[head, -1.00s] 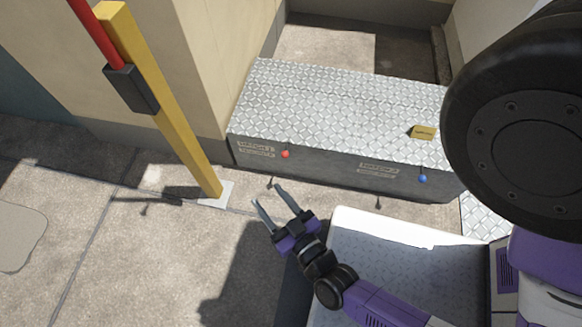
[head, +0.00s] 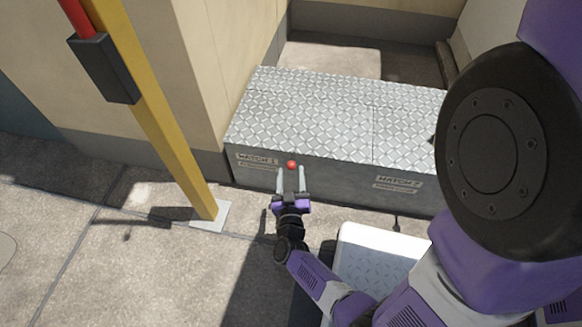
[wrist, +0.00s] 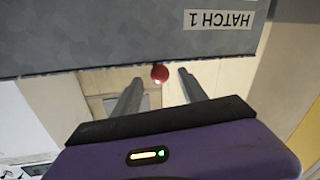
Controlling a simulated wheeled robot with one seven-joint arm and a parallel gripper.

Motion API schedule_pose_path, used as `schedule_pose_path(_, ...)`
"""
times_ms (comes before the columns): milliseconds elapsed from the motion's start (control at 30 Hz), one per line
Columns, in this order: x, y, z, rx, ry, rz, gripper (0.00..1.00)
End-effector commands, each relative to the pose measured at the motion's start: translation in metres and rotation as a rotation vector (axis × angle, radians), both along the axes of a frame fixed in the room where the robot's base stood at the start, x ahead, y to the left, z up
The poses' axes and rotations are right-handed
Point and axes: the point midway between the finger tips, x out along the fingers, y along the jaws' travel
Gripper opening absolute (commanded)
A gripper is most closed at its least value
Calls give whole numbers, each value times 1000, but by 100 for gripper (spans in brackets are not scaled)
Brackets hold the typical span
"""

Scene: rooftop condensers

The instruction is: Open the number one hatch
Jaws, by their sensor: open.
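The number one hatch (head: 290,105) is the left part of a diamond-plate lid on a low grey box. Its label, HATCH 1 (head: 257,160), is on the front face and also shows in the wrist view (wrist: 221,19). A red ball knob (head: 292,164) sits by the lid's front edge, right of the label. My gripper (head: 291,172) is open, with a finger on either side of the knob in the head view.
The HATCH 2 label (head: 399,181) is on the box front to the right. A yellow post (head: 165,130) with a dark box and red bar stands left of the hatch. A wall corner is behind it. Open paving lies at the lower left.

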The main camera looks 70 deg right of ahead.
Motion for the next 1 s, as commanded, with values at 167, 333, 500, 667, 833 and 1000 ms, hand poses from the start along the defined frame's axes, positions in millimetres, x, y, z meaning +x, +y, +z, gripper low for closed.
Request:
schedule_pose_path(167, 7, -25, -1, -2, -3, -2, 50)
schedule_pose_path(333, 10, -37, -1, -1, 0, 0, 50)
schedule_pose_path(500, 11, -39, 0, 0, -1, 1, 50)
schedule_pose_path(667, 11, -38, 0, 0, -1, 1, 44)
schedule_pose_path(833, 11, -38, 0, 0, -1, 1, 11)
schedule_pose_path(1000, 11, -38, 0, 0, -1, 1, 0)
